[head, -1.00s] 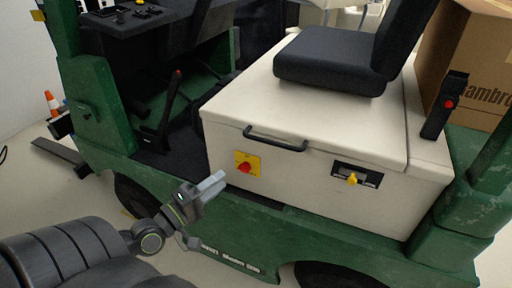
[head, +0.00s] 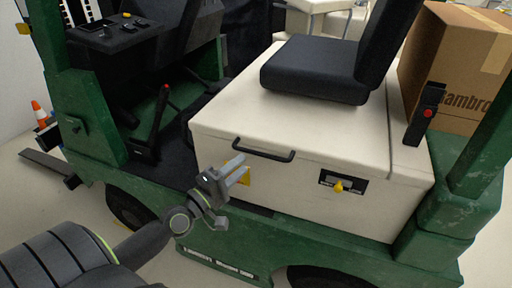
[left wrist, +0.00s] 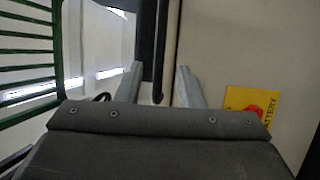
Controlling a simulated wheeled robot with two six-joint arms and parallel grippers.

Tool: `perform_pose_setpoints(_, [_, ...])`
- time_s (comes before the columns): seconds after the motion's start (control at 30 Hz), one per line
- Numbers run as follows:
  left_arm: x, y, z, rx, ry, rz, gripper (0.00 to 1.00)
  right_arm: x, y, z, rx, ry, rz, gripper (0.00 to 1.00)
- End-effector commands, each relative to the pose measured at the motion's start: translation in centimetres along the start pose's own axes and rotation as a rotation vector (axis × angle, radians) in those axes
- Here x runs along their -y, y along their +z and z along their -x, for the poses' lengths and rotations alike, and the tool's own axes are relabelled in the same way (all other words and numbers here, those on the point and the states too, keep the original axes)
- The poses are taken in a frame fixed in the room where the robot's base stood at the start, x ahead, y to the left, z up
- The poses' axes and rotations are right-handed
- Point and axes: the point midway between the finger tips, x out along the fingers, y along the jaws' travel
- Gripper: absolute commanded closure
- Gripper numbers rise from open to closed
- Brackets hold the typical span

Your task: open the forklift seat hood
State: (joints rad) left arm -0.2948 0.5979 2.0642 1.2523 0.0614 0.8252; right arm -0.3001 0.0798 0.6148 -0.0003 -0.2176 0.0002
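The seat hood (head: 290,115) is the cream box under the black seat (head: 315,70), and it is closed. Its black bar handle (head: 263,150) sits on the upper front edge. My left gripper (head: 241,168) is just below and left of the handle, in front of the hood's front face. In the left wrist view its two fingers (left wrist: 160,88) are spread apart. The dark handle (left wrist: 159,60) appears between them, but I cannot tell if it is touched. My right gripper is not in view.
The yellow battery plate (head: 245,178) is partly hidden by my gripper; its red knob shows in the left wrist view (left wrist: 255,111). A yellow-knobbed panel (head: 341,184) is to the right. A cardboard box (head: 462,75) and green truck body (head: 470,215) stand at the right.

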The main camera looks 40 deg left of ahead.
Motion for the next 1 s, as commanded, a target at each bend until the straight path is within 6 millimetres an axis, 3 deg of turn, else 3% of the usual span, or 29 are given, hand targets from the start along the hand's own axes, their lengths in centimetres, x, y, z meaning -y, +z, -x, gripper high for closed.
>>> perform_pose_setpoints(0.2, [-0.3, 0.0, -3.9, -0.001, 0.002, 0.002, 0.66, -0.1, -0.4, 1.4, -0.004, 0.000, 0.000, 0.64])
perform_pose_setpoints(0.4, [-0.1, 0.0, -6.2, 0.000, 0.001, -0.001, 0.66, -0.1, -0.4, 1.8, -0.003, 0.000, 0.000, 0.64])
perform_pose_setpoints(0.83, [0.0, 0.0, -7.1, 0.000, 0.000, -0.001, 0.66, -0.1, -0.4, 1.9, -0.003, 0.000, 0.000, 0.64])
perform_pose_setpoints(1.0, [0.0, 0.0, -7.1, 0.000, 0.000, -0.001, 0.85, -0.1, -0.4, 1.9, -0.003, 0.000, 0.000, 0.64])
